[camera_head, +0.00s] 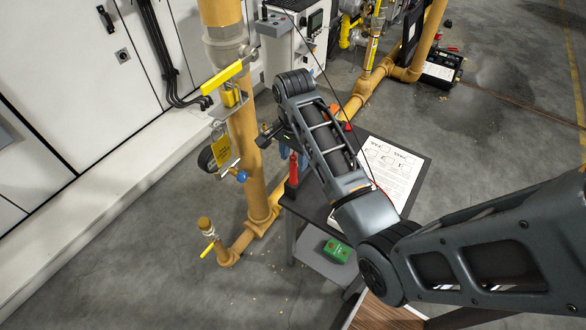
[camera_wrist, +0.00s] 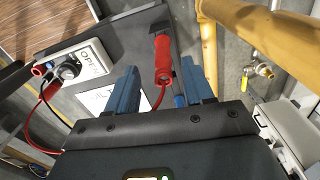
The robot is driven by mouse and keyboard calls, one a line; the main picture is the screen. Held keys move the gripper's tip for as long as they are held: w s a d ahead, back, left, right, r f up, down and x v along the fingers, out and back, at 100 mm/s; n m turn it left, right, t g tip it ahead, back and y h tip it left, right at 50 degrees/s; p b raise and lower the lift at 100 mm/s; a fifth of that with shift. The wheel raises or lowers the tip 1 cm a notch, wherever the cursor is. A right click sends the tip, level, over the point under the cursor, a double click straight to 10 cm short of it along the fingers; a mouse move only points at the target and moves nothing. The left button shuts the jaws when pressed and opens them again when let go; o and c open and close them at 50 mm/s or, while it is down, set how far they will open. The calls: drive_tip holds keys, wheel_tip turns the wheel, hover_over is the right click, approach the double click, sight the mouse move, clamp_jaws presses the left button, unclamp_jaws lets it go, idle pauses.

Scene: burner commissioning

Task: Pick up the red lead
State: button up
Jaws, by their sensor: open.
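The red lead (camera_wrist: 162,58) has a thick red handle, and in the wrist view it stands out between the two blue fingers of my gripper (camera_wrist: 159,64). The fingers are spread, with a visible gap on both sides of the handle. In the head view the red lead (camera_head: 293,170) shows as a red upright handle at the left edge of the dark table, just below my gripper (camera_head: 290,157). Part of the cable is hidden by my gripper.
The dark table (camera_head: 313,208) carries a printed sheet (camera_head: 388,172). Yellow pipes (camera_head: 247,150) with a yellow-handled valve (camera_head: 226,76) rise close to its left. A green box (camera_head: 336,251) lies on a lower shelf. Open floor is at the lower left.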

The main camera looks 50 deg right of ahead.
sight(293, 171)
drive_tip(key=shift+s+f, duration=0.1)
drive_tip(key=shift+f, duration=0.4)
drive_tip(key=shift+w+f, duration=0.15)
drive_tip(key=shift+f, duration=1.4)
drive_tip(key=shift+w+f, duration=0.15)
drive_tip(key=shift+f, duration=1.35)
drive_tip(key=shift+c, duration=0.5)
clamp_jaws()
